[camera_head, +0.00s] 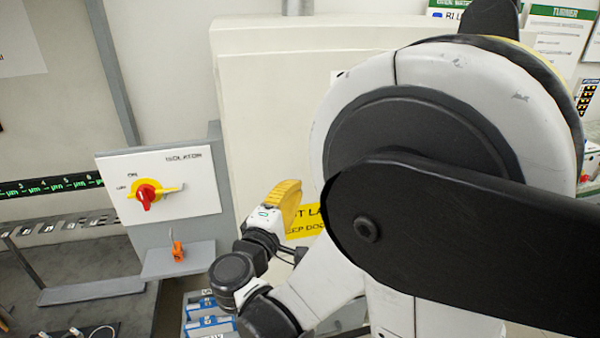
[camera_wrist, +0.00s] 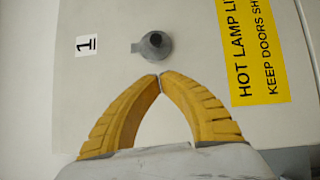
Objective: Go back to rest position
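My gripper (camera_wrist: 159,77) shows in the wrist view with its two yellow fingers curved together and their tips meeting. Nothing is between the tips, so it is shut and empty. In the head view my gripper (camera_head: 291,184) is in front of the pale cabinet (camera_head: 265,110), pointing up and a little to the right. The arm is folded out across the right half of the head view. In the wrist view the fingertips are just below a grey round knob (camera_wrist: 152,46) on the cabinet door; I cannot tell whether they touch it.
An isolator box (camera_head: 205,190) with a red and yellow switch (camera_head: 146,196) stands left of my gripper. An orange item (camera_head: 178,252) is on the ledge below. Blue boxes (camera_head: 207,312) lie under my wrist. A yellow warning label (camera_wrist: 258,50) is on the cabinet.

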